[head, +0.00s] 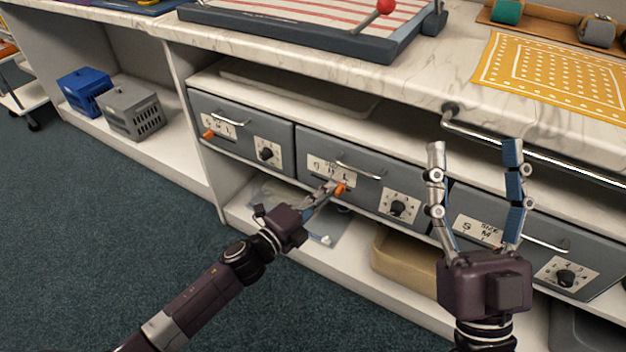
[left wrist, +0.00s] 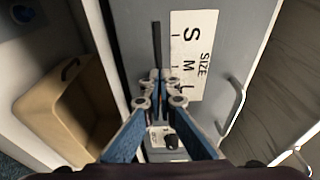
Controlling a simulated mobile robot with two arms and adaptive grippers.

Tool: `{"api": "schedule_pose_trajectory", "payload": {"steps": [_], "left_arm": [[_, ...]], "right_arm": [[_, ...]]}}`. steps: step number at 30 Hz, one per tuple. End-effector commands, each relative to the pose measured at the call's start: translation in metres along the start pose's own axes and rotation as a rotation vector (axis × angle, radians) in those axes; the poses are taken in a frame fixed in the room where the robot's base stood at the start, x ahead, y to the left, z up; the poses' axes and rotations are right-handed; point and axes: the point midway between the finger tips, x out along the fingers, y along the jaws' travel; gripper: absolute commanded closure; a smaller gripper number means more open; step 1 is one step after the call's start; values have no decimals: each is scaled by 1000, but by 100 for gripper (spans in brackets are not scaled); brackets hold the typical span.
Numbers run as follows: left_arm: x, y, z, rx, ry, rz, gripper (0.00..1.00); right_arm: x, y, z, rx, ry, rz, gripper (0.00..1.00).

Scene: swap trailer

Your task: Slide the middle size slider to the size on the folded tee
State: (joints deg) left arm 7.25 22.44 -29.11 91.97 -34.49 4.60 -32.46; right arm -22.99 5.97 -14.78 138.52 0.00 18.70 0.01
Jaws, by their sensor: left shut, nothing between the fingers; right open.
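The middle drawer (head: 300,150) has a white size label (head: 325,166) marked S, M, L, which also shows in the left wrist view (left wrist: 203,30). Its orange slider knob (head: 340,189) sits below the label at the L end. My left gripper (head: 332,187) is shut and empty, its fingertips just left of the knob; I cannot tell whether they touch. My right gripper (head: 476,145) is open and raised before the right drawer. I cannot identify the folded tee.
The left drawer (head: 240,112) has its own orange knob (head: 208,134). A dial (head: 398,208) and a handle (head: 358,168) stick out on the middle drawer. A tan bin (head: 405,258) is on the shelf below. A striped frame (head: 300,22) and yellow cloth (head: 550,75) lie on the counter.

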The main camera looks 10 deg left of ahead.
Motion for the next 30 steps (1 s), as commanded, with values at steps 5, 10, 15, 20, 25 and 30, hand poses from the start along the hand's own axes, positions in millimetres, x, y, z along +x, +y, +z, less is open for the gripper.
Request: {"api": "schedule_pose_trajectory", "payload": {"steps": [5, 10, 15, 20, 25, 30], "left_arm": [[1, 1, -5, 0, -1, 1, 100], [0, 0, -2, 1, -1, 1, 100], [-1, 0, 6, 1, -2, 1, 100], [-2, 0, 10, 1, 0, 1, 100], [-13, 0, 8, -1, 0, 3, 100], [-31, 0, 5, -1, -1, 3, 100]], "right_arm": [[0, 0, 5, -1, -23, 1, 37], [0, 0, 5, -1, -25, 1, 37], [0, 1, 6, -1, -30, 1, 37], [0, 1, 8, -1, -39, 1, 37], [-2, 2, 21, -4, -104, 2, 37], [-4, 4, 41, -8, -198, 6, 37]]}}
